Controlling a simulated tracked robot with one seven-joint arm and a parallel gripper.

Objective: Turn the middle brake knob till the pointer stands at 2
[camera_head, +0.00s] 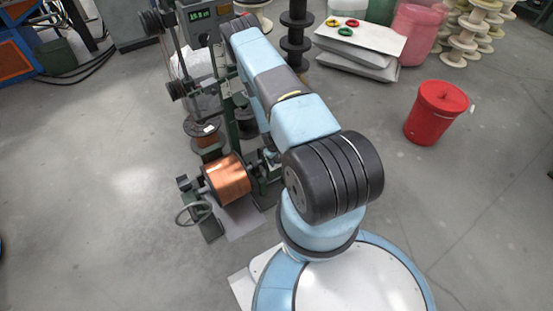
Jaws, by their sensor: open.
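My arm reaches from my base up and to the left, over a dark green winding stand (247,124). The arm's far end is near the top, beside a grey control box (197,16) with a lit green display. I cannot make out my gripper; the arm hides that area. A copper spool (228,179) sits on the stand's near end, with a handwheel (193,213) to its left. Dark round parts (176,90) show on the stand's upright. I cannot make out the middle brake knob, its pointer or any numbers.
A red lidded bucket (436,114) stands on the floor at right. Black spools (295,45) are stacked behind my arm, and cream spools (467,43) stand at top right.

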